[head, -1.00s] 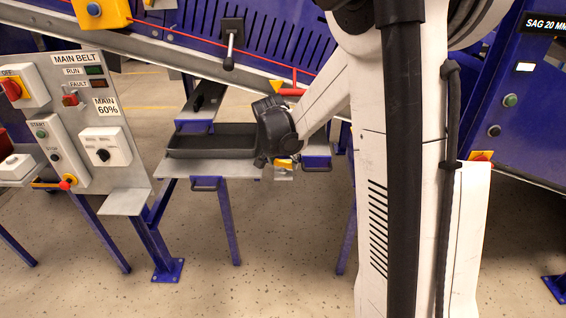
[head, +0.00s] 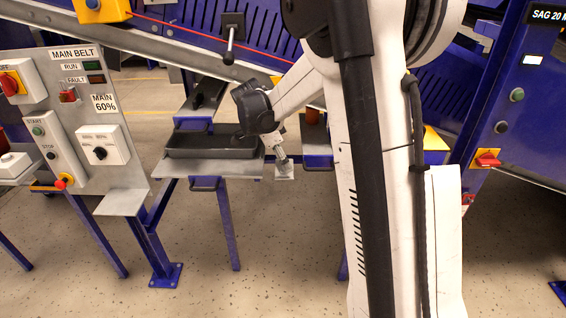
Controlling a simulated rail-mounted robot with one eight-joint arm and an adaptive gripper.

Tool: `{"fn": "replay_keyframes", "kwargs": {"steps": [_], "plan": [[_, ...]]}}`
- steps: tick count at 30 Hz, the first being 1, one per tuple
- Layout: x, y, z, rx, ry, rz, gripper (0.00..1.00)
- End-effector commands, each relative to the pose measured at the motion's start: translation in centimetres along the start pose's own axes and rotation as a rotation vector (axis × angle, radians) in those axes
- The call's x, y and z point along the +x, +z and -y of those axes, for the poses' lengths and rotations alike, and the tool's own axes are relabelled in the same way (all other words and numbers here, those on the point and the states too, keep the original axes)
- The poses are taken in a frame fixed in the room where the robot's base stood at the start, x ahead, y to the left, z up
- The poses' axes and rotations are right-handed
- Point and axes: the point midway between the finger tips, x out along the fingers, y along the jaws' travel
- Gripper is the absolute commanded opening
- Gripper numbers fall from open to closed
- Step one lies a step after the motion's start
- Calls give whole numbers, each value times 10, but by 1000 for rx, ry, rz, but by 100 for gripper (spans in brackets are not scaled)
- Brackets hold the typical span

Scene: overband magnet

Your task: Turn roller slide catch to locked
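A small pale plate (head: 285,174) hangs between the front edges of two shelves in the head view, and it seems to be the place of the roller slide catch. The catch itself is not clearly visible; my gripper covers the plate's upper part. My gripper (head: 281,160) points down at this plate from the dark wrist joint. Its tip is at or very near the plate, and I cannot tell whether it touches. The fingers are too small to show whether they are open or shut.
A dark tray (head: 212,146) rests on the left grey shelf (head: 190,168). The MAIN BELT control panel (head: 88,130) stands at left. A black-handled lever (head: 231,40) hangs above. Floor in front is clear.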

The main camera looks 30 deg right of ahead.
Motion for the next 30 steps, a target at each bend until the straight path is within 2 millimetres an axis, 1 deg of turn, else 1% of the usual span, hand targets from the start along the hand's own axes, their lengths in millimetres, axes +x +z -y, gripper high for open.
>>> {"fn": "replay_keyframes", "kwargs": {"steps": [6,12,19,30], "plan": [[1,0,2,153,64,0,25],[0,0,2,252,104,0,25],[0,0,2,310,129,1,25],[0,0,2,326,134,1,25]]}}
